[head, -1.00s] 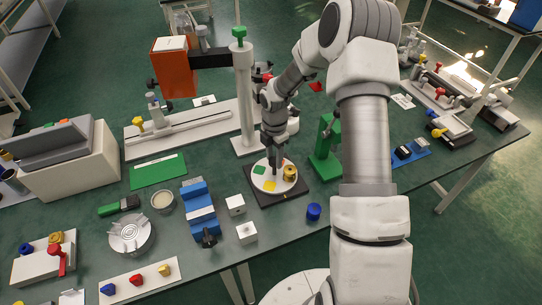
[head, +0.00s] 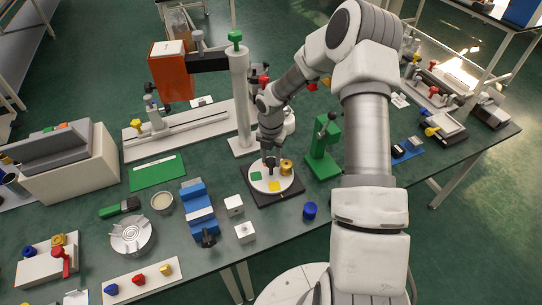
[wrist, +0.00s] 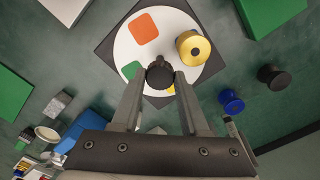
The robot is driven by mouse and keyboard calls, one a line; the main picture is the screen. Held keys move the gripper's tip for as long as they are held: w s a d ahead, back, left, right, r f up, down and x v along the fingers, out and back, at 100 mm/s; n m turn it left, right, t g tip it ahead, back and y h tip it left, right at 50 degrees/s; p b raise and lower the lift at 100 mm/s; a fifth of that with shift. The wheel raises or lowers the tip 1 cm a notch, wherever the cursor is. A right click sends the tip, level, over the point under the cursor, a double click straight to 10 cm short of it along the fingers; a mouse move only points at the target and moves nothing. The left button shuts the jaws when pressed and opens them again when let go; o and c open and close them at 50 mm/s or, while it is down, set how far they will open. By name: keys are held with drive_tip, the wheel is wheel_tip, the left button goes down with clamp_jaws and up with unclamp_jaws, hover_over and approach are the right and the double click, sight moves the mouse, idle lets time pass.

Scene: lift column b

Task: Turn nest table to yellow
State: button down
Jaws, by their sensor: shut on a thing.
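The nest table is a round white disc (head: 266,187) on a square black base (head: 262,200). In the wrist view the disc (wrist: 175,25) carries an orange patch (wrist: 143,29), a green patch (wrist: 131,69) and a yellow patch (wrist: 171,89) partly hidden by a finger. A brass cylinder (wrist: 194,47) stands on it at the right. My gripper (wrist: 160,76) is shut on the black knob (wrist: 160,72) at the disc's middle. In the head view, green (head: 256,176) lies left, yellow (head: 274,186) at the front, and the brass cylinder (head: 286,167) at the back right.
A green press-like stand (head: 322,150) is close on the right. A white column (head: 240,100) with an orange box (head: 171,72) rises behind. Two white cubes (head: 234,205) and a blue cylinder (head: 309,211) stand in front. A blue vise-like block (head: 197,207) is at the left.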

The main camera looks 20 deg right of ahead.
drive_tip(key=shift+n+p, duration=0.3)
drive_tip(key=shift+n, duration=0.9)
drive_tip(key=shift+c, duration=2.1)
unclamp_jaws()
wheel_tip(320, 180, up, 18)
drive_tip(key=p, duration=0.1)
drive_tip(key=shift+f, duration=0.25)
